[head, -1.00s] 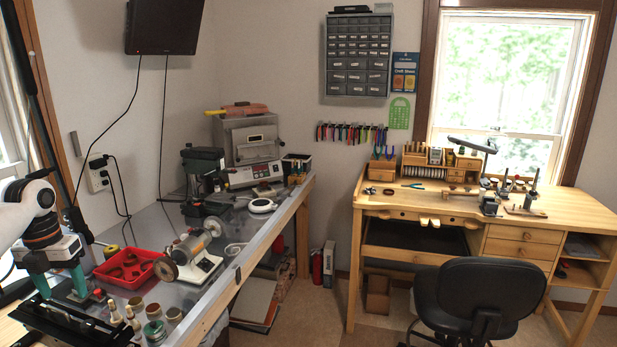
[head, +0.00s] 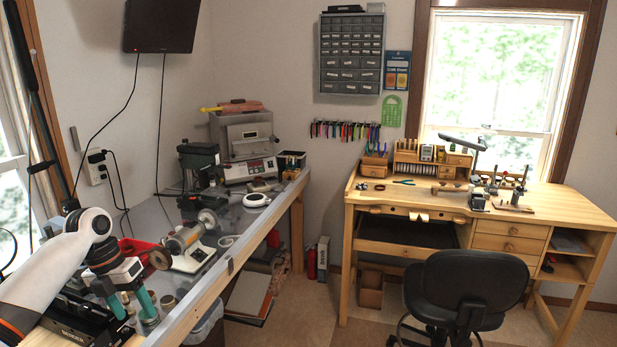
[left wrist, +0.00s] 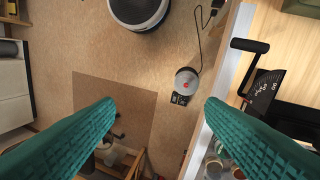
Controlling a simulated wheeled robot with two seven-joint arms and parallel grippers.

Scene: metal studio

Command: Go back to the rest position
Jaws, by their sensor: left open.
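My left gripper (head: 130,308) is at the lower left of the head view, over the near end of the metal-topped bench. Its two teal fingers are apart with nothing between them. In the left wrist view, the open fingers (left wrist: 160,104) reach in from both lower corners, with floor showing between them. My white left arm comes in from the left edge and hides part of the bench. My right gripper is not in view.
The metal-topped bench (head: 238,232) carries a red tray (head: 135,247), partly hidden by my arm, a grinder (head: 190,240) and small jars near the gripper. A wooden workbench (head: 440,204) and black chair (head: 465,290) stand at right. Floor between the benches is partly clear.

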